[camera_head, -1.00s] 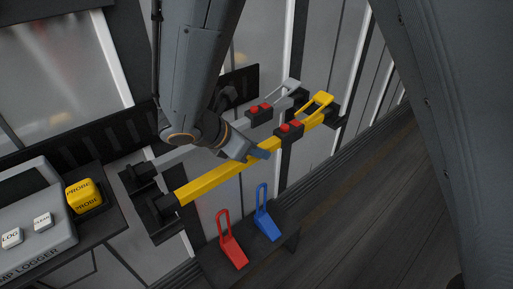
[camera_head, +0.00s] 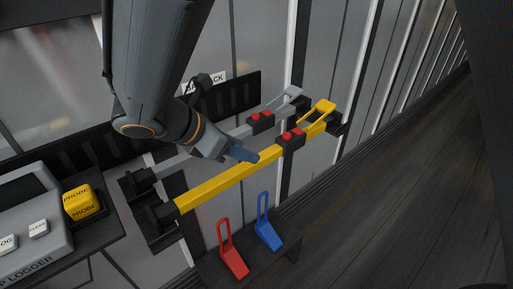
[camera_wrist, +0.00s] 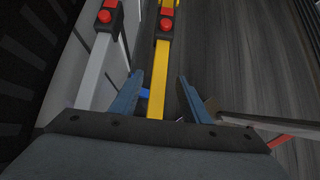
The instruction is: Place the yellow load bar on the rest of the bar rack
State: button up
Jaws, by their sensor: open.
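The yellow load bar (camera_head: 212,184) lies lengthwise across the bar rack (camera_head: 165,235). Its near end meets a black bracket at the left and its far end, with a yellow handle, meets another at the right. A black block with red buttons sits on it. Whether both ends are fully seated is hard to tell. My gripper (camera_head: 242,155) is open at the bar's middle, just short of the button block. In the wrist view, the open fingers (camera_wrist: 160,77) stand on either side of the yellow bar (camera_wrist: 157,98), with gaps showing.
A grey bar (camera_head: 232,134) with red buttons lies parallel behind the yellow one. A red lever (camera_head: 232,260) and a blue lever (camera_head: 268,232) stand on a low dark shelf in front. A grey logger (camera_head: 30,225) and yellow probe (camera_head: 78,202) are at left. Floor at right is clear.

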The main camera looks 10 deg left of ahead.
jog(key=v, duration=0.4)
jog(key=shift+s+a+r, duration=0.1)
jog(key=s+d+f+m+g+y, duration=0.1)
jog(key=d+f+m+g+y, duration=0.1)
jog(key=d+m, duration=0.7)
jog(key=d+f+m+g+y, duration=0.2)
jog(key=d+f+m, duration=0.2)
jog(key=d+m, duration=0.5)
jog(key=s+d+f+m+g+y, duration=0.1)
jog(key=d+f+m, duration=0.3)
jog(key=d+m, duration=0.6)
jog(key=d+g, duration=0.1)
jog(key=d, duration=0.4)
jog(key=shift+s+d+y, duration=0.35)
jog(key=shift+s+y, duration=0.05)
